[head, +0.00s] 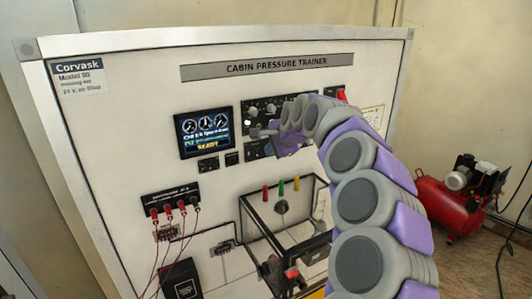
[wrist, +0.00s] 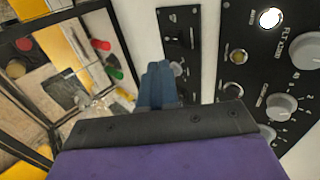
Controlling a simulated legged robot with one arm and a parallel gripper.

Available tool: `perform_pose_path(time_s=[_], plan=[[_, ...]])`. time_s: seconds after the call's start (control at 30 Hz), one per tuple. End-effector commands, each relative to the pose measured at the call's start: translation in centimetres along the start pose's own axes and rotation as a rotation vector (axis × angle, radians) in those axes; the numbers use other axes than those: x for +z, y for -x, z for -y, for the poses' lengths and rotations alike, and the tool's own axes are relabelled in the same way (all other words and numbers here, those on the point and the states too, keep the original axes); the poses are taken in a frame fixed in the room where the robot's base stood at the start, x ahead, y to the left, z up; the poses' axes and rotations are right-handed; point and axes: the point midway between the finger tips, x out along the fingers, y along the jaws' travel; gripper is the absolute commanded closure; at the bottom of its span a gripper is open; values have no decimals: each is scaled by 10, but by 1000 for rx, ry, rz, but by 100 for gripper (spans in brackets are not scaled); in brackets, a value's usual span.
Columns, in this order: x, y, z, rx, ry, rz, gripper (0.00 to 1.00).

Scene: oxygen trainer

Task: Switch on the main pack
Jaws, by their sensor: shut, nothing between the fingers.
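The white trainer panel (head: 120,130), headed "CABIN PRESSURE TRAINER", stands upright before me. My gripper (head: 256,133) is shut and empty, close in front of the black control panels right of the screen. In the wrist view its blue-grey fingertips (wrist: 156,78) are together beside a narrow black panel (wrist: 180,22), which they partly cover. A small grey control (wrist: 178,68) shows just right of the fingertips; I cannot tell whether they touch. A wider black panel (wrist: 256,48) has knobs, small switches and a bright round lamp (wrist: 270,17). I cannot read which switch is the main pack.
A lit display (head: 205,132) is left of my gripper. Red leads plug into a black socket strip (head: 170,200) at lower left. A red compressor (head: 450,205) stands on the floor at right.

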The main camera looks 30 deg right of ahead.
Motion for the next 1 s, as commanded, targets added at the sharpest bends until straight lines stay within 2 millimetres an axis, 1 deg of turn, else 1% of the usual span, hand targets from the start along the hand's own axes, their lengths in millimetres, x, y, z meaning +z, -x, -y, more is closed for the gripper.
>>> perform_pose_path(time_s=[0.03,0.1,0.3,0.43,0.57,0.83,1.0], plan=[[2,15,6,-10,5,-5,100],[1,28,9,-7,3,-2,100],[-10,63,16,-5,-3,3,100],[-15,80,16,-2,-6,6,100],[-10,88,19,-1,-2,5,100],[4,92,22,0,4,0,100],[2,92,21,-1,2,1,100]])
